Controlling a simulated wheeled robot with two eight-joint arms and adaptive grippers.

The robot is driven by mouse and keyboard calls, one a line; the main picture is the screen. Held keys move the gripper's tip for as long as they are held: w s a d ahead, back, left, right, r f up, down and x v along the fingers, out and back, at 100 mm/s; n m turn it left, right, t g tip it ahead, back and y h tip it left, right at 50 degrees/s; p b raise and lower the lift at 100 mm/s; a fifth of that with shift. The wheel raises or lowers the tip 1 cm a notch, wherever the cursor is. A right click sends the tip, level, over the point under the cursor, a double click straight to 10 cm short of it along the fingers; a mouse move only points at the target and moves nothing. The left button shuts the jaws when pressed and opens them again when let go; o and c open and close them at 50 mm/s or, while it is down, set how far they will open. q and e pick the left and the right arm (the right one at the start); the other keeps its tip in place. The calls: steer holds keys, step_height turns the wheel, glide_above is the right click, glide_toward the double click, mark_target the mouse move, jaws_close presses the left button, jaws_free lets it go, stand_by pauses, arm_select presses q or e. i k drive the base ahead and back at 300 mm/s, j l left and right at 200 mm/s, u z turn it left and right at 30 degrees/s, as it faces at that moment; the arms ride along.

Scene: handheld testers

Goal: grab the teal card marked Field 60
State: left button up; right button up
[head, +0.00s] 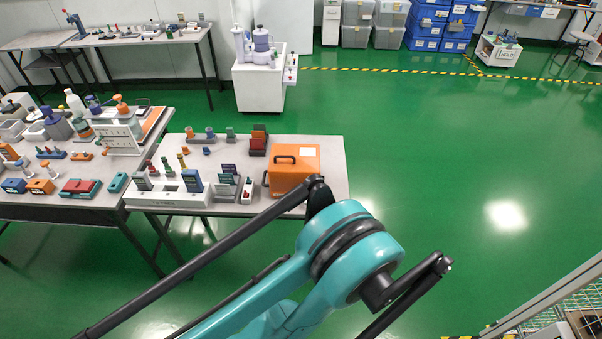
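Small upright cards stand on the near table. A dark blue card (193,181) stands in a long white rack (166,196). A dark card (228,169), possibly teal, stands just right of it. Their print is too small to read, so I cannot tell which card is marked Field 60. A teal arm of mine crosses the lower middle of the head view, in front of the near table's right side. Neither gripper shows, and no hold on a card is visible.
An orange case (294,166) stands at the right of the near table (330,150). The left table (100,200) is crowded with bottles and small devices. A white cabinet (262,90) stands behind.

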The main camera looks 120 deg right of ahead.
mark_target(224, 178)
steer(key=z, duration=2.7)
steer(key=i+l+z, duration=0.1)
steer(key=i+z, duration=0.35)
steer(key=i+j+z, duration=0.1)
steer(key=i+z, duration=0.35)
